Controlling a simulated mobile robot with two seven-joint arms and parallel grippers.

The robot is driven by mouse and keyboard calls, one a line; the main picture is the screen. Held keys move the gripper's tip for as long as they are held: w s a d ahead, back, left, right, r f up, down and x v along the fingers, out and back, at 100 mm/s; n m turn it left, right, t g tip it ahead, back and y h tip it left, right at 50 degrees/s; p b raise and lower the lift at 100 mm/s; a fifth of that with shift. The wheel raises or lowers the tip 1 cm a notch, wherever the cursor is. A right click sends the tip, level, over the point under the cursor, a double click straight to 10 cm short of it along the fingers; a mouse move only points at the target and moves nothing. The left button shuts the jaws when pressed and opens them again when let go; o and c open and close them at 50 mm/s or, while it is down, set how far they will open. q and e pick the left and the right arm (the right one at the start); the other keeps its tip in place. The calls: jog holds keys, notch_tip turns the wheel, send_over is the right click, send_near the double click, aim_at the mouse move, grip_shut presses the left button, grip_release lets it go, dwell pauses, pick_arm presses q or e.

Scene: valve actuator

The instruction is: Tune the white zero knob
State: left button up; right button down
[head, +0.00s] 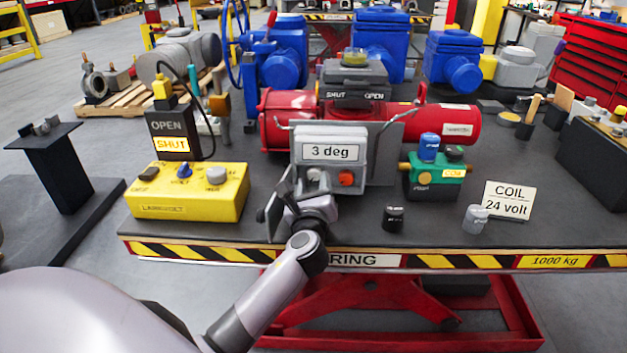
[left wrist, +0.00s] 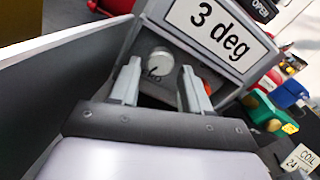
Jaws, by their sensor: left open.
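The grey box with the "3 deg" display (head: 331,153) stands at the table's middle in front of the red cylinder. The white knob (left wrist: 160,62) is on its lower front, with a dark mark on its face; in the head view the white knob (head: 315,175) shows partly behind my gripper. An orange knob (head: 346,179) sits to its right; in the left wrist view it is mostly hidden by a finger. My left gripper (head: 301,190) is open and empty. In the left wrist view its fingertips (left wrist: 162,80) point at the white knob, one on each side; contact cannot be told.
A yellow box (head: 190,208) with knobs stands left, below an "OPEN/SHUT" sign box (head: 170,133). A green block (head: 434,178) stands right. A black cylinder (head: 393,219), a grey cylinder (head: 476,219) and a "COIL 24 volt" card (head: 507,200) stand near the front edge.

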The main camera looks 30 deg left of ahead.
pick_arm(q)
jog(key=shift+v, duration=2.6)
